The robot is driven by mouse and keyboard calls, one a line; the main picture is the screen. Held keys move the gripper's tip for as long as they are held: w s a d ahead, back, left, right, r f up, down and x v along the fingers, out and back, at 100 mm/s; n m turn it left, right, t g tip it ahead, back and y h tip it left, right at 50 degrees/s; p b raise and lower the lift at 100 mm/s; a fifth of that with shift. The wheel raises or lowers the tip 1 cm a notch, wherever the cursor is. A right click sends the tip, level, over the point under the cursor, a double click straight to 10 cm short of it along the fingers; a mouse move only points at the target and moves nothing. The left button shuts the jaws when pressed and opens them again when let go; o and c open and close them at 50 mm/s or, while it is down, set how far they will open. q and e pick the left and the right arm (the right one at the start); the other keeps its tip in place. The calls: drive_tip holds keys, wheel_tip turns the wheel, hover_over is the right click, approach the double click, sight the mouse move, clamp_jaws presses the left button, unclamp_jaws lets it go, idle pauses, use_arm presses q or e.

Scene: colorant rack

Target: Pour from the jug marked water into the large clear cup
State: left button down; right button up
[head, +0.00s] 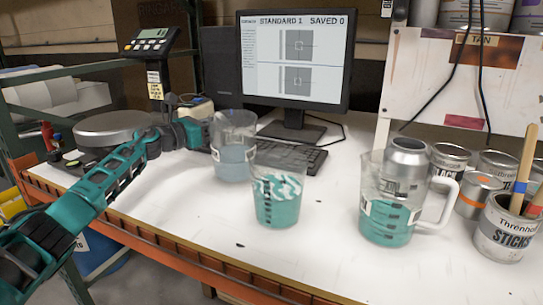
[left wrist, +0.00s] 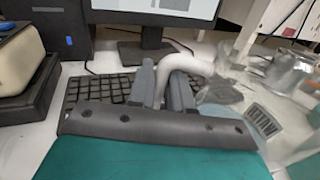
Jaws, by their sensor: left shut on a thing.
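A clear jug (head: 236,157) with pale blue liquid stands upright behind and left of a clear cup (head: 278,203). I cannot read its label. My left gripper (head: 196,134) is at the jug's left side. In the left wrist view the gripper (left wrist: 174,88) is shut on the jug's pale handle (left wrist: 186,64), and the clear body (left wrist: 262,98) shows to the right. I cannot tell whether the jug touches the table. My right gripper is not in view.
A second jug (head: 378,222) with teal liquid and a silver can stands at right, near paint cans and a sticks can (head: 505,235). A keyboard (head: 298,155) and monitor (head: 293,60) are behind the cup. A round scale (head: 112,126) is at left.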

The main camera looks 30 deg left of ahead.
use_arm(q)
drive_tip(key=shift+s+d+r+m, duration=0.1)
drive_tip(key=shift+d+r+m, duration=0.1)
drive_tip(key=shift+r+m, duration=0.25)
drive_tip(key=shift+s+d+r+m, duration=0.15)
drive_tip(key=shift+r+m, duration=0.1)
drive_tip(key=shift+r, duration=0.3)
drive_tip(key=r, duration=0.1)
drive_tip(key=d+r+m, duration=0.1)
drive_tip(key=r+m, duration=0.1)
drive_tip(key=shift+s+d+t+p, duration=0.15)
drive_tip(key=shift+s+t+p, duration=0.15)
drive_tip(key=shift+s+t, duration=0.1)
drive_tip(key=s+d+r+m+h+p, duration=0.1)
drive_tip(key=s+d+r+m+p, duration=0.1)
drive_tip(key=d+r+m, duration=0.3)
wheel_tip(320, 180, up, 2)
drive_tip(key=shift+s+m+h, duration=0.25)
drive_tip(key=shift+m+h, duration=0.05)
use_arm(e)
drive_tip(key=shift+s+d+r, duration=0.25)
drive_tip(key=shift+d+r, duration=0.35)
use_arm(q)
drive_tip(key=shift+d+r, duration=0.1)
drive_tip(key=shift+r, duration=0.05)
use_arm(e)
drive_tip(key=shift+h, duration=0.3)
